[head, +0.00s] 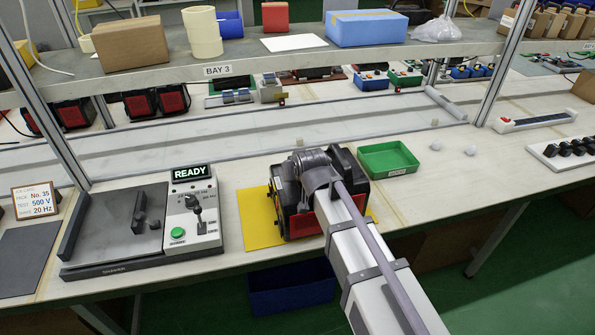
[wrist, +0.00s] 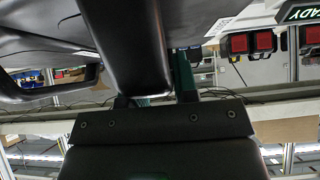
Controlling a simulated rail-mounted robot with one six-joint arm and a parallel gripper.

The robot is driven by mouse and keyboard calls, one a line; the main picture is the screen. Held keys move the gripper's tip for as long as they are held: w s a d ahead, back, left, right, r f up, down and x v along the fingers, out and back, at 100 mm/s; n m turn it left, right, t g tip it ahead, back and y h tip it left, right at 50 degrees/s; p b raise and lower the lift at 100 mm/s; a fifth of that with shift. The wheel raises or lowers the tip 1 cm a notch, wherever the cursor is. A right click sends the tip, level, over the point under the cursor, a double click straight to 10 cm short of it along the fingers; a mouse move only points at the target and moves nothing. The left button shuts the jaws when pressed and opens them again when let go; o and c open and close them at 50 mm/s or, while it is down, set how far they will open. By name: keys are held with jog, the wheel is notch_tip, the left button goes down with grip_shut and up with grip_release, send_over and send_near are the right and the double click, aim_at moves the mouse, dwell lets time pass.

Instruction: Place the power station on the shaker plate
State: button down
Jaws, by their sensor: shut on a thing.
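The power station (head: 290,198), a black box with a red lower front, is over the yellow mat on the bench. I cannot tell whether it touches the mat. My gripper (head: 313,168) is at its top, shut on its black handle, and my arm hides part of it. In the wrist view the handle (wrist: 137,50) runs between the fingers of my gripper (wrist: 156,98). The shaker plate (head: 110,238) is a dark grey flat plate with a raised bar on its left and a small knob-like clamp. It is left of the power station and bears no power station.
The control box (head: 192,212) with a READY display, lever and green button stands between plate and mat (head: 258,222). A green tray (head: 387,159) is right of the station. A sign (head: 37,198) stands left of the plate. A loaded shelf (head: 285,50) and its posts stand behind.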

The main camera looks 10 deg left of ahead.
jog(key=shift+f, duration=0.15)
jog(key=c, duration=0.9)
grip_release()
jog(key=shift+r, duration=0.35)
jog(key=p+v, duration=0.8)
jog(key=v, duration=0.4)
jog(key=shift+s+f, duration=0.1)
jog(key=shift+f, duration=0.05)
